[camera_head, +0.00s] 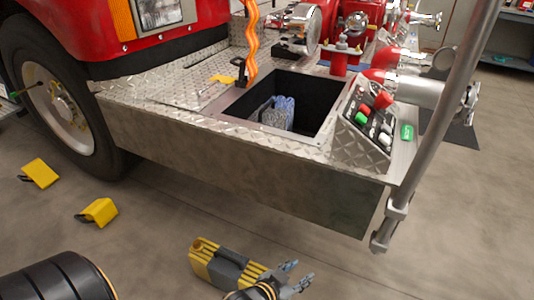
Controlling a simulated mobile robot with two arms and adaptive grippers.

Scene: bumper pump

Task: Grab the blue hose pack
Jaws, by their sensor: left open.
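The blue hose pack (278,112) lies folded inside the open, dark compartment of the diamond-plate bumper (240,137). The compartment's front wall hides its lower part. My left gripper (297,274) is at the bottom of the head view, in front of the bumper and well apart from the hose pack. Its fingers are spread, and I see nothing between them. My right gripper is not in view.
A control panel with red, green and white knobs (383,101) sits right of the compartment. A grey upright pole (440,105) stands at the bumper's right end. An orange hose (252,45) hangs behind the compartment. A yellow-grey case (216,264) and yellow chocks (101,211) are on the floor.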

